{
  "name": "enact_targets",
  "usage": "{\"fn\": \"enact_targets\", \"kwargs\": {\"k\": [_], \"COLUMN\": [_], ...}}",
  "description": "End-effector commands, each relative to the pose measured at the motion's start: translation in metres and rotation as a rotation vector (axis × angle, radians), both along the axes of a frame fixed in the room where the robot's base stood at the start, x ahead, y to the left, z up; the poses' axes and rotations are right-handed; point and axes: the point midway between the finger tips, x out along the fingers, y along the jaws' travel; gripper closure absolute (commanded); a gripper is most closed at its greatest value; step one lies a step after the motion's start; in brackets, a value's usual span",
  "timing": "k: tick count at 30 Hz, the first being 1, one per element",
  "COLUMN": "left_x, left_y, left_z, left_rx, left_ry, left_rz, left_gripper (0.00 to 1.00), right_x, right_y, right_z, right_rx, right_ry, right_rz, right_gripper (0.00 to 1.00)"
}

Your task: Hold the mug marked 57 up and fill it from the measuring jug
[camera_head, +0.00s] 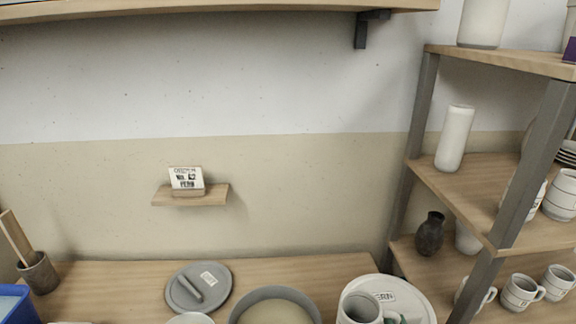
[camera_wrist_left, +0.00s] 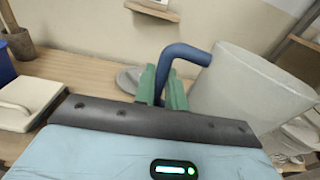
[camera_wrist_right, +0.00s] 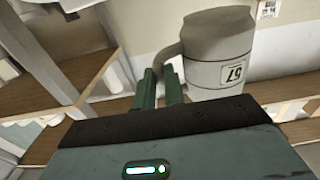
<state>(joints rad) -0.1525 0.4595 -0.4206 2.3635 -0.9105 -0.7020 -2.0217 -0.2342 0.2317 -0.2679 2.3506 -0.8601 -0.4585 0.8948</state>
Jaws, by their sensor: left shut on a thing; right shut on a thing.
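The mug marked 57 (camera_wrist_right: 222,55) is pale grey with a dark-edged label. My right gripper (camera_wrist_right: 160,88) is shut on its handle. The measuring jug (camera_wrist_left: 245,95) is whitish and translucent with a blue handle. My left gripper (camera_wrist_left: 162,90) is shut on that handle. Its contents are hidden in the left wrist view. The left gripper does not show in the head view. A glaze bucket (camera_head: 240,305) with tan contents is at the bottom centre.
A grey lid (camera_head: 214,288) lies on the bench left of the bucket; a pale labelled round lid (camera_head: 421,306) is behind the mug. A shelf rack (camera_head: 470,190) with mugs and vases stands on the right. A tool pot (camera_head: 40,275) and a blue container (camera_head: 16,304) are at left.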

Motion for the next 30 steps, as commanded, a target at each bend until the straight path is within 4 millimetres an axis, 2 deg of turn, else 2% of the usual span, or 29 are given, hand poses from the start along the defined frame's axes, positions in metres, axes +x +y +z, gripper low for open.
{"fn": "enact_targets", "kwargs": {"k": [6, 10, 21, 30], "left_x": [0.0, 0.001, 0.004, 0.004], "left_y": [0.0, 0.0, 0.0, 0.0], "left_z": [0.003, 0.008, 0.042, 0.057], "left_rx": [-0.003, -0.003, -0.003, -0.003], "left_ry": [-0.006, -0.015, -0.073, -0.101], "left_rz": [-0.001, 0.0, -0.001, -0.001], "left_gripper": [1.0, 1.0, 1.0, 1.0], "right_x": [0.001, 0.009, 0.063, 0.089], "right_y": [0.001, 0.009, 0.075, 0.105], "right_z": [0.002, 0.004, 0.02, 0.027], "right_rx": [0.002, 0.009, 0.026, 0.007], "right_ry": [-0.004, -0.009, -0.016, -0.005], "right_rz": [0.003, 0.029, 0.238, 0.34], "right_gripper": [1.0, 1.0, 1.0, 1.0]}}
